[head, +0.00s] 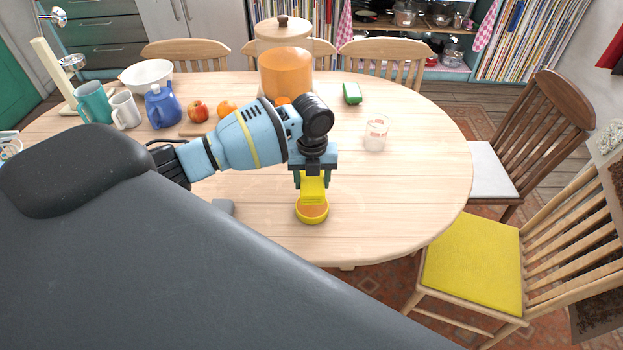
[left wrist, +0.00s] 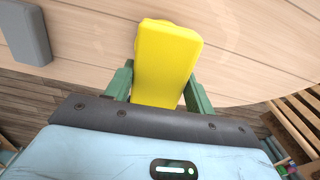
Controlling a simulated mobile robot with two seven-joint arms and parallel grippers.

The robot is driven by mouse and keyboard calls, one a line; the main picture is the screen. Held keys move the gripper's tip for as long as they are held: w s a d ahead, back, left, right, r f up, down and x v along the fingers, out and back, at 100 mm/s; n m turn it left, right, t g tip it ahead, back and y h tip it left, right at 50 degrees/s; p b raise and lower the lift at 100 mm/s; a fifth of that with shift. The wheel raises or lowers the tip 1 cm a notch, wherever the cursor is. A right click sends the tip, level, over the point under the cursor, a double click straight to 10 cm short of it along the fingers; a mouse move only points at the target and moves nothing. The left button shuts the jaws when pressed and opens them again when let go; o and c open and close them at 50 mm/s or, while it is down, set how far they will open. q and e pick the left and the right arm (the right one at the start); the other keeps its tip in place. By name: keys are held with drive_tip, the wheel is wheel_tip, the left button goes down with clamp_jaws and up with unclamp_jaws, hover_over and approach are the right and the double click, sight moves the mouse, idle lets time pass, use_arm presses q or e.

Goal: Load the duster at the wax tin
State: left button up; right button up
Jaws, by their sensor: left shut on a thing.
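My left gripper (head: 314,176) is shut on the yellow duster (head: 313,190), a block that points down from the jaws. In the left wrist view the duster (left wrist: 167,58) sits between the green fingers (left wrist: 157,88). The wax tin (head: 312,215), round and yellow with an orange-brown top, stands on the table right below the duster. The duster's lower end overlaps the tin's far side in the head view; I cannot tell whether they touch. My right gripper is not in view.
The wooden table (head: 410,200) has free room right of the tin. A glass jar (head: 376,133), a green block (head: 352,93), an orange container (head: 286,72), fruit, mugs and a blue jug (head: 162,106) stand farther back. A grey block (left wrist: 24,36) lies nearby. Chairs surround the table.

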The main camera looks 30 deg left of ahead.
use_arm(q)
drive_tip(key=shift+f, duration=0.1)
drive_tip(key=shift+f, duration=1.35)
wheel_tip(320, 180, down, 2)
drive_tip(key=shift+f, duration=0.2)
drive_tip(key=shift+f+b, duration=0.3)
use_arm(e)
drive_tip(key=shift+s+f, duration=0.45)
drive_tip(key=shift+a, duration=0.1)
use_arm(q)
drive_tip(key=shift+f, duration=0.55)
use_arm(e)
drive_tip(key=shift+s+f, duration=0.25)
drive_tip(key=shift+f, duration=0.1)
use_arm(q)
drive_tip(key=shift+f, duration=0.1)
